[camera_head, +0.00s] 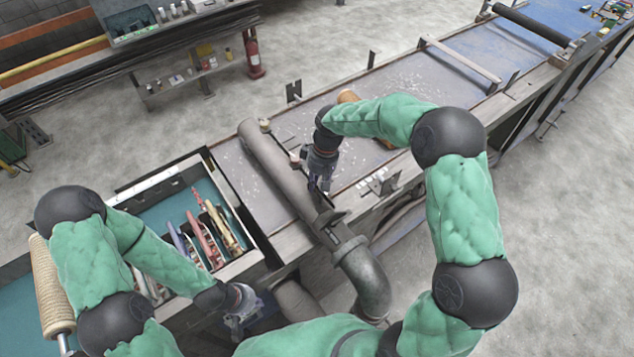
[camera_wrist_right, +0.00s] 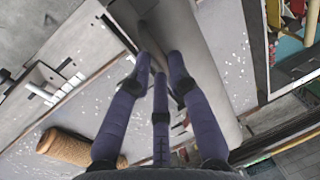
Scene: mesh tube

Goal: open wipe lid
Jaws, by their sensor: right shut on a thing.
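My right gripper (camera_head: 316,186) is beside a long grey tube (camera_head: 276,165) that lies across the conveyor bench. In the right wrist view its dark purple fingers (camera_wrist_right: 160,68) are closed together on a narrow grey part (camera_wrist_right: 148,34) next to the tube (camera_wrist_right: 205,60). The fingers partly hide this part, and I cannot tell whether it is a lid. No wipe container is clearly recognisable. My left gripper (camera_head: 243,312) is low at the front, apart from the tube and right of the tool drawer; its fingers are too unclear to judge.
A teal-lined drawer (camera_head: 172,188) with several tools is left of the tube. A curved grey pipe elbow (camera_head: 366,283) stands at the tube's near end. A tan-orange roll (camera_head: 347,97) lies beyond my right gripper. The conveyor surface (camera_head: 420,82) farther right is mostly clear.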

